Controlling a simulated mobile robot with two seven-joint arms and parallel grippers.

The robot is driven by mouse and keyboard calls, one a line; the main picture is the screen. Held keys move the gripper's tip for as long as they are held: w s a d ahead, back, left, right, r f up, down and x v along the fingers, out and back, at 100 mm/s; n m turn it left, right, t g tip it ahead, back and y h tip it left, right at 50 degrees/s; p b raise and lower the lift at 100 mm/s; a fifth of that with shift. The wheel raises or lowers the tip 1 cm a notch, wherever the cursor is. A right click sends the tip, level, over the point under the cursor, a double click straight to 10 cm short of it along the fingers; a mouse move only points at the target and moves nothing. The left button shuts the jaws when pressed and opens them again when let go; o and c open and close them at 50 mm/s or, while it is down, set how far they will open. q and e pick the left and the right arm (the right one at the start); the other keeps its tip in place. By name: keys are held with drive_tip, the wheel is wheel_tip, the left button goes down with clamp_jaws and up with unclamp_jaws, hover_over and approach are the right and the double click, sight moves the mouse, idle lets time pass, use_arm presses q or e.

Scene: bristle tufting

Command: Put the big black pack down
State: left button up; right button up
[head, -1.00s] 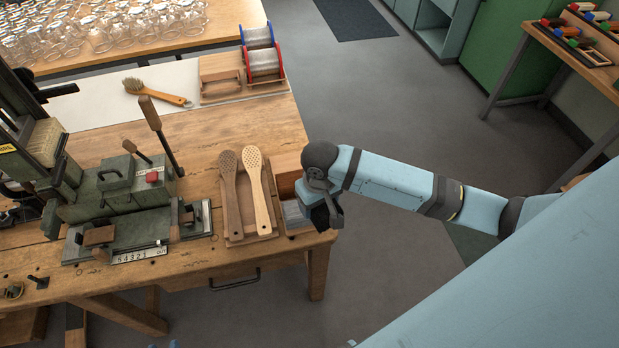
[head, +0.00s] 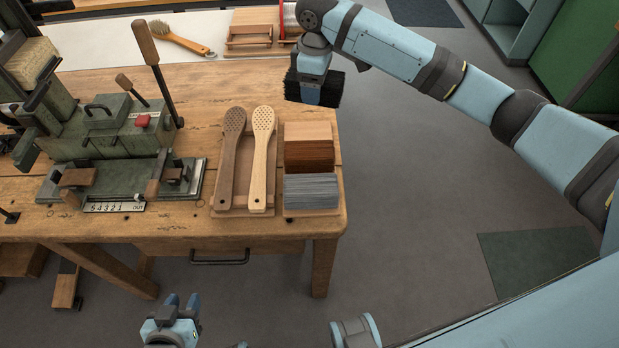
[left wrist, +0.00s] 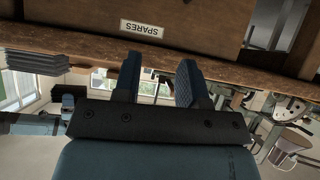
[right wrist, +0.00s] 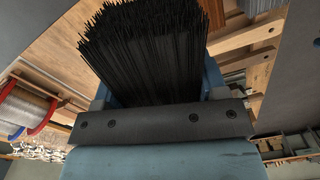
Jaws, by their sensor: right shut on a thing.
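The big black pack is a dense bundle of black bristles (head: 325,88). My right gripper (head: 312,92) is shut on it and holds it above the bench's right edge, beyond the brown and grey packs. In the right wrist view the black pack (right wrist: 145,50) stands between the fingers, its bristle ends pointing away from the palm. My left gripper (head: 180,305) is in front of the bench, low in the head view. In the left wrist view its two fingers (left wrist: 157,80) are apart with nothing between them.
A brown bristle pack (head: 309,155) and a grey one (head: 311,190) sit on a wooden tray at the bench's right edge. Two brush handles (head: 248,155) lie left of them. A green machine (head: 110,135) stands further left. Wire spools (right wrist: 30,110) are at the back.

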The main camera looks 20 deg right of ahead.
drive_tip(key=w+r+n+b, duration=0.1)
drive_tip(key=w, duration=0.1)
drive_tip(key=w+r+n+b, duration=0.1)
drive_tip(key=r+n+b, duration=0.1)
drive_tip(key=shift+w+a+r, duration=0.1)
drive_tip(key=shift+w+a, duration=0.1)
drive_tip(key=shift+w, duration=0.2)
drive_tip(key=b, duration=0.2)
hover_over(308, 134)
wheel_tip(308, 134, down, 14)
drive_tip(key=shift+r, duration=0.25)
wheel_tip(308, 134, down, 6)
drive_tip(key=shift+r+b, duration=0.1)
drive_tip(key=shift+b, duration=0.35)
drive_tip(key=o, duration=1)
